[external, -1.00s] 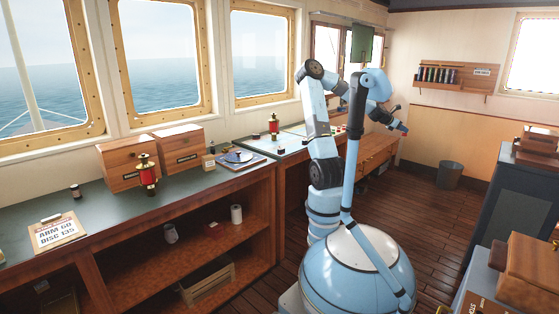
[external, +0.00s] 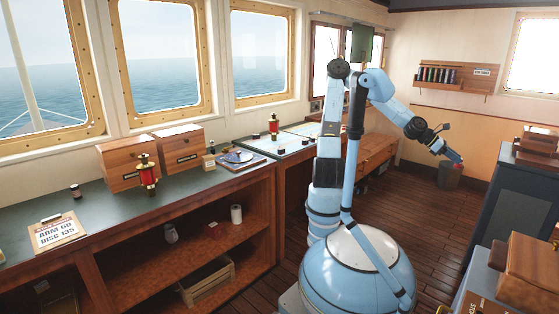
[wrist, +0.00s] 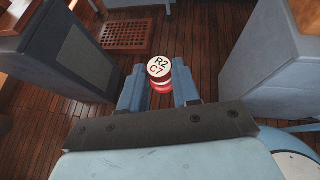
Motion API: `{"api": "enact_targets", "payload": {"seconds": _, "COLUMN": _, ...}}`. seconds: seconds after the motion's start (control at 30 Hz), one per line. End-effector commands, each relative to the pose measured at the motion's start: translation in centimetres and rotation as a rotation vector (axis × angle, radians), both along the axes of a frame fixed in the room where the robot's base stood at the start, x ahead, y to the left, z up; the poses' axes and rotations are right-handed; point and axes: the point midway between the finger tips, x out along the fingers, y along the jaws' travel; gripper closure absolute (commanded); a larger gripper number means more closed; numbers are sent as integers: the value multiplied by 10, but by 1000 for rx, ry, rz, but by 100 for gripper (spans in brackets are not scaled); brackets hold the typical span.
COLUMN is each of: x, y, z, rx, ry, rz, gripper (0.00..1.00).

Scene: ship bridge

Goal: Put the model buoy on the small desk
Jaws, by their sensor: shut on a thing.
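My gripper (external: 451,157) is held out over the floor on the right side of the room. It is shut on a small round red and white thing (wrist: 161,83), whose pale top reads "R2 C7"; I take it to be the model buoy. It also shows as a red spot at the gripper's tip in the external view (external: 457,158). Its lower part is hidden in the wrist view. A low wooden desk (external: 376,148) stands beyond my arm, partly hidden by it; I cannot tell whether it is the small desk.
Dark cabinets (external: 508,200) and a wooden box (external: 530,272) are at right. The long counter (external: 110,207) at left holds boxes, a red lantern (external: 148,176) and a clipboard (external: 57,232). Open plank floor lies between.

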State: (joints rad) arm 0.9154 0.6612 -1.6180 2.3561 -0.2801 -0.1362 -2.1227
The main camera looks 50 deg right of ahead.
Motion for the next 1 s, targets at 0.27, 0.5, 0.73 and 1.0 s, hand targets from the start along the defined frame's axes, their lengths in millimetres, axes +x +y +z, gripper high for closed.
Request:
{"api": "enact_targets", "payload": {"seconds": 0.27, "x": -45, "y": 118, "z": -1, "rx": -1, "ry": 0, "rz": -234, "gripper": 97}}
{"api": "enact_targets", "payload": {"seconds": 0.5, "x": -58, "y": 222, "z": -2, "rx": 1, "ry": -1, "rz": -436, "gripper": 97}}
{"api": "enact_targets", "payload": {"seconds": 0.73, "x": -52, "y": 306, "z": -4, "rx": 1, "ry": 0, "rz": -605, "gripper": 97}}
{"api": "enact_targets", "payload": {"seconds": 1.0, "x": -44, "y": 346, "z": -5, "rx": 1, "ry": 1, "rz": -689, "gripper": 97}}
